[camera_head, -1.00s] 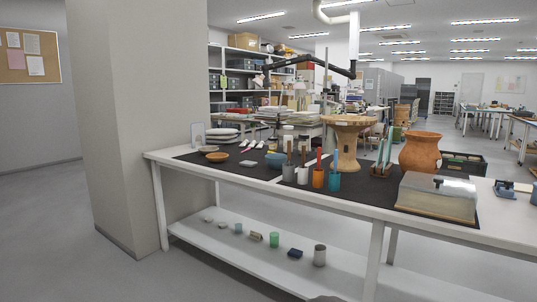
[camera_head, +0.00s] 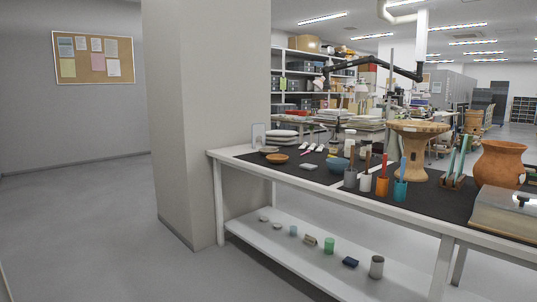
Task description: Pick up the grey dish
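A small flat light-grey object (camera_head: 309,166) lies on the dark mat near the front edge of the white table. It may be the grey dish, but it is too small to tell for sure. A blue-grey bowl (camera_head: 337,164) stands just to its right. A brown shallow dish (camera_head: 277,158) lies to its left, with a paler dish (camera_head: 268,150) behind it. My gripper is not in view.
A wide square pillar (camera_head: 190,130) stands against the table's left end. The white table (camera_head: 400,213) has a lower shelf with several small items. The floor at left is clear.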

